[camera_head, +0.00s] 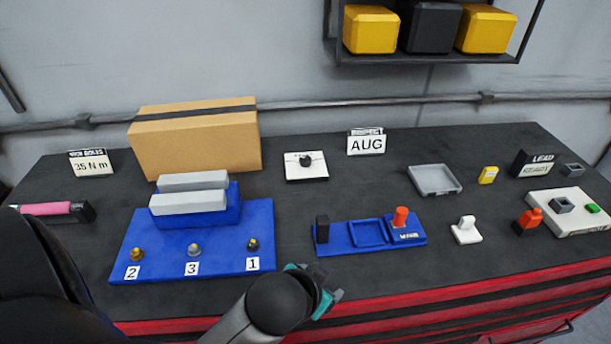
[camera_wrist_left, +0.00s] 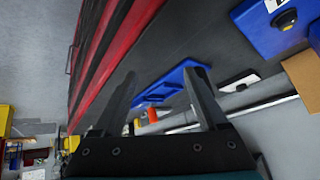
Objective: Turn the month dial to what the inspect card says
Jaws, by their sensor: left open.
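The inspect card (camera_head: 366,143) stands at the back of the bench and reads AUG. The month dial (camera_head: 306,166) appears to be the white plate with a round black knob, left of the card; its markings are too small to read. A white plate, likely the same dial, shows in the left wrist view (camera_wrist_left: 240,83). My left gripper (camera_head: 328,297) is over the bench's front edge, well short of the dial and touching nothing. Its two fingers are spread and empty in the left wrist view (camera_wrist_left: 160,75). My right gripper is not in view.
A blue plate (camera_head: 125,262) with numbered bolts lies at front left, a cardboard box (camera_head: 195,142) behind it. A blue tray (camera_head: 345,248) with an orange knob lies between my gripper and the dial. A grey tray (camera_head: 436,190) and several small parts are at right.

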